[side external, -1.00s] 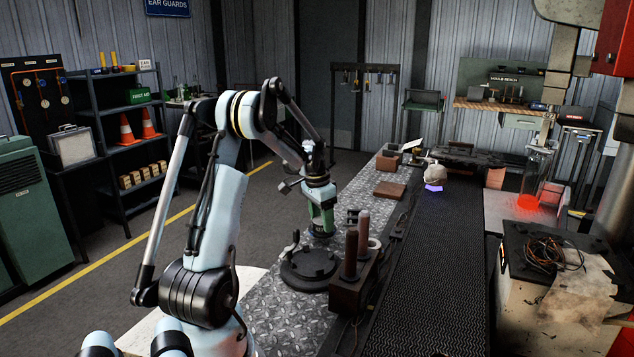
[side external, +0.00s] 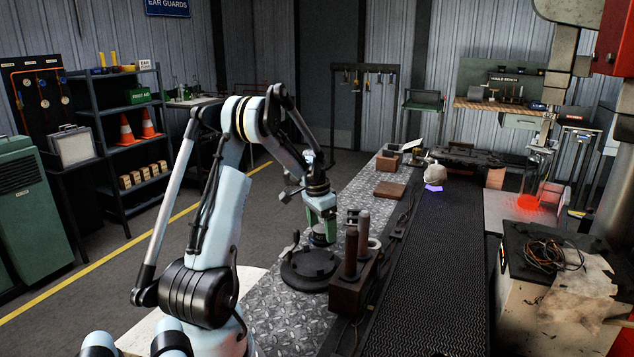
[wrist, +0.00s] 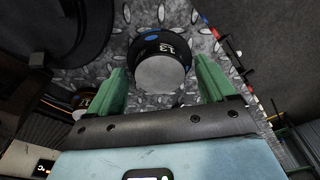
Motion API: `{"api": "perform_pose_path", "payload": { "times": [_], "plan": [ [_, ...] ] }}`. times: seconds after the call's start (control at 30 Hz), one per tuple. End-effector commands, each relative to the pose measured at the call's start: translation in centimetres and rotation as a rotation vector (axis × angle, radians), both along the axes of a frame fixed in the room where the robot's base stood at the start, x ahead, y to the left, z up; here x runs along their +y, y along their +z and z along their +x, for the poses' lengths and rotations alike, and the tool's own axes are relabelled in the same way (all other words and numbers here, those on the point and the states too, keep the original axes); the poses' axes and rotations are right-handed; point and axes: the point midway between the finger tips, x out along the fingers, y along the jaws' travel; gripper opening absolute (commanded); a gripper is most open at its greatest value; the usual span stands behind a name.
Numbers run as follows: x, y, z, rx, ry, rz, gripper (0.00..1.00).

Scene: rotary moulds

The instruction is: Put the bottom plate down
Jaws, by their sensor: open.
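A short round piece (wrist: 160,73) with a pale grey top and a dark side marked 13 stands between my green fingers in the wrist view. I cannot tell for sure whether it is the bottom plate. My gripper (side external: 321,233) is open around it, with visible gaps on both sides in the wrist view (wrist: 160,82). In the side view, the fingers point down low over the tread-plate table, just behind a black round base (side external: 310,266) with a lever. The piece's underside is hidden, so its contact with the table cannot be seen.
A brown block (side external: 352,285) with two upright rods stands close right of the black base. A brown slab (side external: 390,190) lies farther back on the table. A dark conveyor (side external: 435,270) runs along the right. Tread plate (side external: 285,318) is bare in front.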

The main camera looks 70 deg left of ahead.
Motion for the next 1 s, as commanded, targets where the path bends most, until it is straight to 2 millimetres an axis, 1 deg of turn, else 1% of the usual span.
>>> {"api": "perform_pose_path", "payload": {
  "times": [0.13,0.23,0.37,0.5,0.6,0.7,0.83,1.0],
  "plan": [
    [0.0,0.3,0.0,0.000,0.000,0.000,0.84],
    [0.0,1.3,-0.1,0.000,0.000,0.000,0.84],
    [-0.1,3.5,-0.4,0.000,0.001,0.000,0.84],
    [-0.2,6.5,-0.8,0.000,0.001,0.000,0.84],
    [-0.2,8.4,-1.0,0.000,0.001,0.000,0.84],
    [-0.3,10.0,-1.2,0.000,0.000,0.000,0.84],
    [-0.3,11.4,-1.3,0.000,0.000,0.000,0.84],
    [-0.3,12.2,-1.4,0.000,0.000,0.000,0.84]
  ]
}}
